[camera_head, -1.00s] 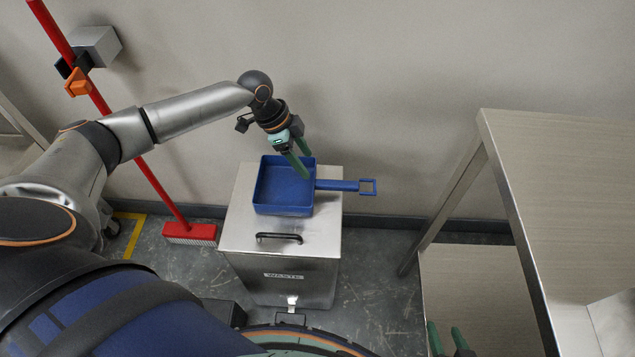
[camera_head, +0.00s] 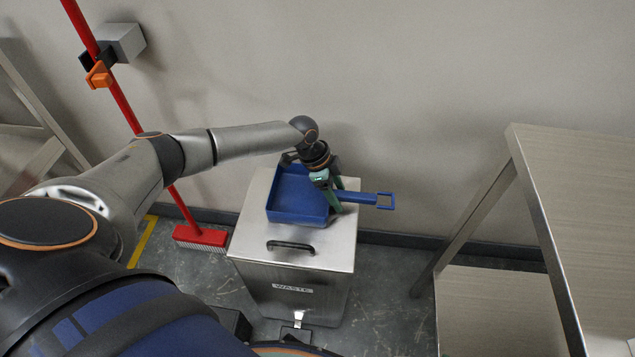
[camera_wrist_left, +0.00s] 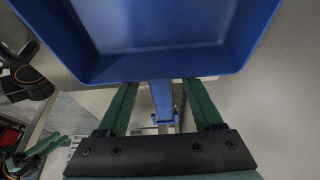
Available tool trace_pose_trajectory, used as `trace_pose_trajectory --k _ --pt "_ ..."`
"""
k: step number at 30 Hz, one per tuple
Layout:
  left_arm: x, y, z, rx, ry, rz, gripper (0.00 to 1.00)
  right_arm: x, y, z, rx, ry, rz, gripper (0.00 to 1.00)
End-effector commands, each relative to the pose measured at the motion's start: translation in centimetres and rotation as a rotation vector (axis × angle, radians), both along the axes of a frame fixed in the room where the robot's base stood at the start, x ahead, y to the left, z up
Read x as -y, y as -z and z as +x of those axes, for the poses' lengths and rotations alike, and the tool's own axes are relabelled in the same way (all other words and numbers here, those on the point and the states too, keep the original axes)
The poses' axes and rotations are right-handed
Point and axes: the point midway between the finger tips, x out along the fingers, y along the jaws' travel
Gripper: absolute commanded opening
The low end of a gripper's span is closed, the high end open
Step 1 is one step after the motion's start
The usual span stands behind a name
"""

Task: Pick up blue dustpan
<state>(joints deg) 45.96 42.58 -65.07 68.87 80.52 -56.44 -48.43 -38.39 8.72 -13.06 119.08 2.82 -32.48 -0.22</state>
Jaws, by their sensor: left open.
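The blue dustpan (camera_head: 298,197) lies on the lid of the steel waste bin (camera_head: 315,250), its handle (camera_head: 370,198) pointing right past the lid's edge. My left gripper (camera_head: 337,200) is open, pointing down at the place where the handle meets the pan. In the left wrist view the pan (camera_wrist_left: 165,65) fills the top, and the handle (camera_wrist_left: 162,100) runs between the two green fingers (camera_wrist_left: 161,92) with a gap on each side. The fingertips are partly hidden by the pan's edge.
The bin's black lid handle (camera_head: 291,246) is in front of the dustpan. A red broom (camera_head: 202,237) leans at a wall holder (camera_head: 122,42) on the left. A steel table (camera_head: 580,190) stands to the right. The wall is close behind the bin.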

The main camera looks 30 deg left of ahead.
Motion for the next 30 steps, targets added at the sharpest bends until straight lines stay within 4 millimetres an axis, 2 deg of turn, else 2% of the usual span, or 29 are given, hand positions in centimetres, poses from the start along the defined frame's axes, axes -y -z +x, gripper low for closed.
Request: trace_pose_trajectory --k 3,9,27,30 --pt "0.22 0.62 0.12 0.0 0.001 0.001 0.68 0.04 -0.01 -0.05 0.004 0.001 0.0 0.5" --pt "0.21 0.57 0.11 0.001 0.001 0.001 0.68 -0.01 -0.47 0.17 0.015 0.002 0.003 0.5" --pt "0.19 0.56 0.1 0.0 0.0 0.001 0.0 -0.17 -0.22 0.25 0.012 -0.001 0.004 0.5" --pt "0.19 0.56 0.1 0.0 0.0 0.001 0.0 -0.19 -0.16 0.22 0.011 -0.001 0.004 0.5"
